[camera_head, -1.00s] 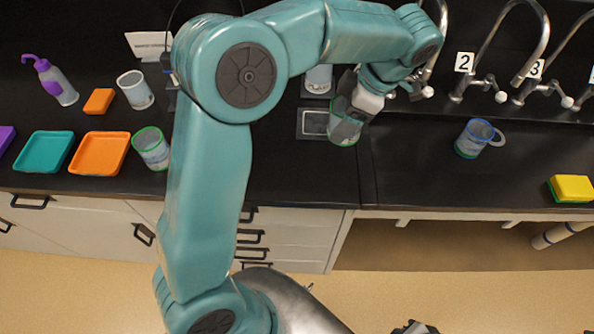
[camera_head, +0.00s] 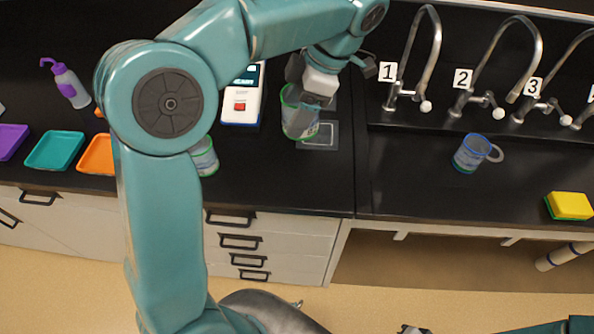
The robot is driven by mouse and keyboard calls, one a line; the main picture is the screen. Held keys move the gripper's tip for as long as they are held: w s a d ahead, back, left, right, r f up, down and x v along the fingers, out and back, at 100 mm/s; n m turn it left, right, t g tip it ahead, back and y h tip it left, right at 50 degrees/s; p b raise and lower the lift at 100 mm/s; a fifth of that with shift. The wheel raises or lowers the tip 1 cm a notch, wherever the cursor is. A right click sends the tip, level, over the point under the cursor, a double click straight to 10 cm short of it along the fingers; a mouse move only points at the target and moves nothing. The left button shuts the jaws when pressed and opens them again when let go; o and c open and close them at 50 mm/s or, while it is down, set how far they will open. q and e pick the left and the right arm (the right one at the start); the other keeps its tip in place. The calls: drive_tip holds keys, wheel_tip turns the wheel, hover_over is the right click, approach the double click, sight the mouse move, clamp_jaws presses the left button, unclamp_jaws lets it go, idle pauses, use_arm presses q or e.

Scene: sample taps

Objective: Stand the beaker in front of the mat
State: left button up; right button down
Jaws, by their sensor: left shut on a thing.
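My left gripper (camera_head: 312,92) is shut on a clear beaker (camera_head: 297,120) with a green rim. The beaker is nearly upright, its upper right part hidden by the fingers. In the picture it overlaps the left side of the dark mat with a pale square outline (camera_head: 321,140). I cannot tell whether its base touches anything. My right gripper cannot be made out.
A white device with a screen (camera_head: 240,108) stands left of the held beaker. Another green-rimmed vessel (camera_head: 207,160) is partly behind my arm. A blue-rimmed mug (camera_head: 469,155) and a yellow-green sponge (camera_head: 569,206) are at right, below numbered taps (camera_head: 490,70). Trays (camera_head: 55,150) lie at left.

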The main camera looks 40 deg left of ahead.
use_arm(q)
wheel_tip(320, 180, down, 13)
drive_tip(key=shift+w, duration=0.15)
wheel_tip(320, 180, down, 4)
drive_tip(key=shift+r, duration=0.25)
drive_tip(key=shift+f, duration=0.4)
drive_tip(key=shift+d, duration=0.1)
drive_tip(key=shift+f, duration=0.15)
drive_tip(key=o, duration=1.1)
